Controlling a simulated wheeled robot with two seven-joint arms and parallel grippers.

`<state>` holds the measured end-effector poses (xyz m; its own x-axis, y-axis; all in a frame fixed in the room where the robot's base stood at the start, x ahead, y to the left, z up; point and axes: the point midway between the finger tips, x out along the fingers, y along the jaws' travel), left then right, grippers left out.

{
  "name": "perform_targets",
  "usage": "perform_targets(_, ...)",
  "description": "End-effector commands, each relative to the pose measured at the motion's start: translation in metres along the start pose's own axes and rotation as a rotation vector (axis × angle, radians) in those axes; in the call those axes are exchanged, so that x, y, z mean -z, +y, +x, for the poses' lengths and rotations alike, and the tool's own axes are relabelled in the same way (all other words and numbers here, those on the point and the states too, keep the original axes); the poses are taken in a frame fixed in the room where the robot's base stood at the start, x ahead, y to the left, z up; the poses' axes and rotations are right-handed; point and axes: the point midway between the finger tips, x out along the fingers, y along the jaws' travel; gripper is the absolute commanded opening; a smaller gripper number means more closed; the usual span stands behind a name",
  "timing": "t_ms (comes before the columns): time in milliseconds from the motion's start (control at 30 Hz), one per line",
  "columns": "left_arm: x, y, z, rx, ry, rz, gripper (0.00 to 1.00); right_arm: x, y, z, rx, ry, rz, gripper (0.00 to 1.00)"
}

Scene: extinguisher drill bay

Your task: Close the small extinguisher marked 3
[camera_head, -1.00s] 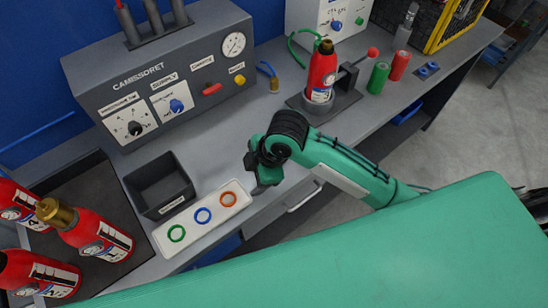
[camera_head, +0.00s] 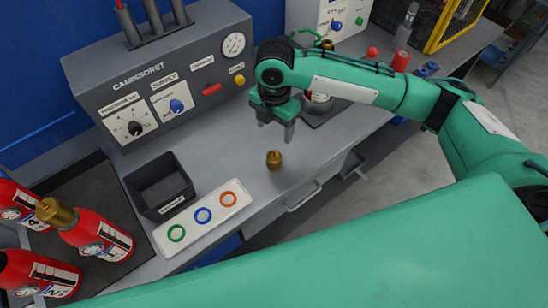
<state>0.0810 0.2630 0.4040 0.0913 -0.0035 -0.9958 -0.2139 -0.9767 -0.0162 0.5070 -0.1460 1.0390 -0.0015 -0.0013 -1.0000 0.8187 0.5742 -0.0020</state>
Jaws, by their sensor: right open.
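A small red extinguisher stands in a clamp stand (camera_head: 318,115) at the back of the bench. My right arm hides most of it; only its brass top (camera_head: 327,45) and a bit of its base show, and its number cannot be read. A small brass cap (camera_head: 273,160) stands alone on the bare bench. My right gripper (camera_head: 276,130) points down, open and empty, above and behind the cap in the picture, apart from it. My left gripper is not in view.
Red extinguishers (camera_head: 100,238) stand on a dark mat at the left, one brass-topped. A black bin (camera_head: 180,204) and a white tray with coloured rings (camera_head: 186,234) lie beside them. A grey control panel (camera_head: 125,95) stands behind. The bench around the cap is clear.

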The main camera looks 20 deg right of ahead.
Motion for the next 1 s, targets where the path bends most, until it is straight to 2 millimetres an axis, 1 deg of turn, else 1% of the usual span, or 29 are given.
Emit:
perform_targets(133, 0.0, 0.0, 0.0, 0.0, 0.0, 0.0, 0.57, 0.0, 0.0, 0.0, -0.001, 0.0, 0.001, 0.66)
perform_targets(233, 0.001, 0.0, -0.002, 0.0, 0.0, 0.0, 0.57, 0.0, 0.0, 0.007, 0.002, 0.001, 0.002, 0.66)
perform_targets(367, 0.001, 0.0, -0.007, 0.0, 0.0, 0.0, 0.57, 0.001, -0.001, 0.029, 0.004, 0.002, 0.002, 0.66)
perform_targets(533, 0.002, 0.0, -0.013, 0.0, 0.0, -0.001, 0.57, 0.001, -0.001, 0.063, 0.003, 0.002, 0.002, 0.66)
perform_targets(700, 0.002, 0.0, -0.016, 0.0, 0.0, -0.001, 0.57, 0.0, 0.0, 0.083, 0.001, 0.001, 0.003, 0.66)
perform_targets(800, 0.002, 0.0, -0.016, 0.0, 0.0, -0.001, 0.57, 0.0, 0.0, 0.086, -0.001, 0.0, 0.002, 0.66)
perform_targets(1000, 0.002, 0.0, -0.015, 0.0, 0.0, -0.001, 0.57, 0.0, 0.0, 0.086, -0.002, 0.0, 0.001, 0.66)
